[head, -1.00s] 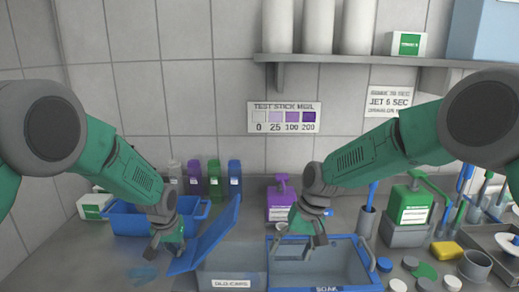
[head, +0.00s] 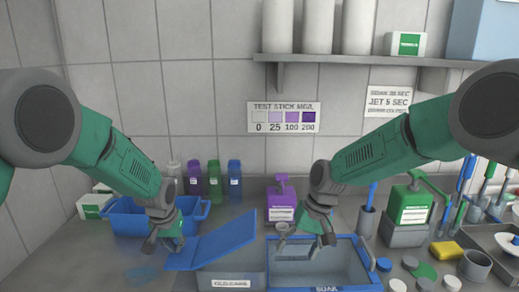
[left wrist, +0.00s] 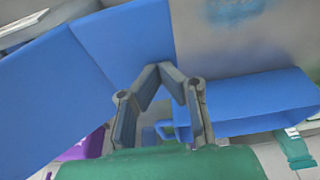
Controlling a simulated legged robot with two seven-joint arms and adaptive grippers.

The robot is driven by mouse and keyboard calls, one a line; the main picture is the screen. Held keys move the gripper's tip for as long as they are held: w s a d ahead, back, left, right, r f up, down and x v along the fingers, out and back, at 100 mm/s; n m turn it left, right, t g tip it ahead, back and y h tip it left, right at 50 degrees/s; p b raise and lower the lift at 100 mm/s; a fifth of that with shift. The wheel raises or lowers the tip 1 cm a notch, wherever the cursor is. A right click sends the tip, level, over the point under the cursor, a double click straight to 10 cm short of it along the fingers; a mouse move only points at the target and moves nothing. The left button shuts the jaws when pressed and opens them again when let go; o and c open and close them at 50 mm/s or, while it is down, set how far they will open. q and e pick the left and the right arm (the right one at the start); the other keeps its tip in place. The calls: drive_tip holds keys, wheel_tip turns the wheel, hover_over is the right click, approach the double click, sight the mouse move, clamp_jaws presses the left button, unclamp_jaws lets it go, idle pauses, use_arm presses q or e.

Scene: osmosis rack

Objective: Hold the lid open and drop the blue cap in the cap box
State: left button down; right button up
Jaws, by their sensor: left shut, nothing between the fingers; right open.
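The blue lid (head: 212,243) is tilted up over the grey cap box (head: 204,281), whose front label reads like "old caps". The lid hides much of the box's inside. My left gripper (head: 163,247) is shut and empty just left of the lid. In the left wrist view its fingertips (left wrist: 165,70) meet beside the lid's edge (left wrist: 125,42); I cannot tell whether they touch it. My right gripper (head: 305,238) is open and empty above the soak tub. A small blue cap (head: 384,264) lies on the counter right of that tub.
The blue-rimmed soak tub (head: 318,270) stands right of the cap box. A blue bin (head: 125,222) is behind my left gripper. The front-left counter is mostly clear.

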use_arm(q)
drive_tip(key=w+v, duration=0.2)
drive_tip(key=v, duration=0.6)
drive_tip(key=shift+a+r, duration=0.3)
drive_tip(key=shift+a, duration=0.1)
idle(1.0)
drive_tip(key=shift+s, duration=0.1)
